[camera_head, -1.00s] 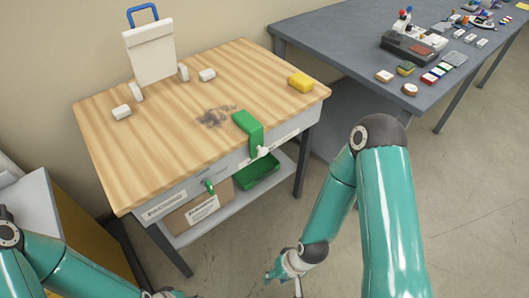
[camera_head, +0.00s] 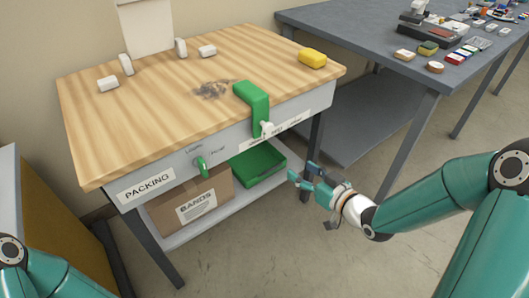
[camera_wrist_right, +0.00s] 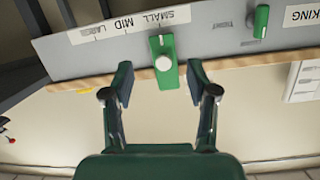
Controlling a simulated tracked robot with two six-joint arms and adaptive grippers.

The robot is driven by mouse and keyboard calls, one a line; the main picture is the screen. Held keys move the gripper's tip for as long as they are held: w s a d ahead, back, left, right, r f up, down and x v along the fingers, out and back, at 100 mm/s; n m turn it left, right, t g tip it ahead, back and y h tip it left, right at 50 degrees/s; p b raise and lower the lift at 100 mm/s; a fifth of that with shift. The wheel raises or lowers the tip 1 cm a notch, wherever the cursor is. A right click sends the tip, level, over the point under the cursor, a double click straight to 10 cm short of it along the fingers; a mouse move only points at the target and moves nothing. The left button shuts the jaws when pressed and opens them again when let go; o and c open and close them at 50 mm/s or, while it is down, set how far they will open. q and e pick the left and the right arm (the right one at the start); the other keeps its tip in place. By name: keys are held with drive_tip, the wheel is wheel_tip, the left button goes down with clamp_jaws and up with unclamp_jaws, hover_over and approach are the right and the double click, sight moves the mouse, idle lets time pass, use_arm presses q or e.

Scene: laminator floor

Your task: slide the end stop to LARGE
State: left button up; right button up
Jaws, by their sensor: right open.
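The green end stop (camera_head: 253,97) wraps over the front edge of the wooden bench. A white knob (camera_head: 267,129) sits on its front face, over a size scale. In the right wrist view the end stop (camera_wrist_right: 166,79) stands by the SMALL mark of the scale strip (camera_wrist_right: 124,24), with MID and LARGE farther left. My right gripper (camera_head: 302,172) is open and empty, below and right of the end stop and apart from it. In the right wrist view its fingers (camera_wrist_right: 160,78) lie to either side of the end stop in the picture. My left gripper is out of view.
A green turn handle (camera_head: 201,165) is on the bench front, left of the stop. A green tray (camera_head: 262,165) and a BANDS box (camera_head: 190,200) sit on the lower shelf. A yellow block (camera_head: 312,58) lies on the bench top. Floor between the tables is clear.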

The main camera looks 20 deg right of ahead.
sight(270, 129)
use_arm(q)
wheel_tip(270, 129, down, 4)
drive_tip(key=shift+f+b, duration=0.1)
drive_tip(key=shift+b, duration=1)
use_arm(e)
drive_tip(key=w+a+r, duration=0.1)
drive_tip(key=w, duration=0.4)
drive_tip(key=w+a+r+n+t+y, duration=0.1)
drive_tip(key=w+a, duration=0.1)
drive_tip(key=w, duration=0.3)
drive_tip(key=w+a+r+n+t, duration=0.1)
drive_tip(key=w, duration=0.4)
drive_tip(key=shift+w+a+r, duration=0.15)
drive_tip(key=shift+a+r, duration=0.15)
drive_tip(key=shift+r, duration=0.1)
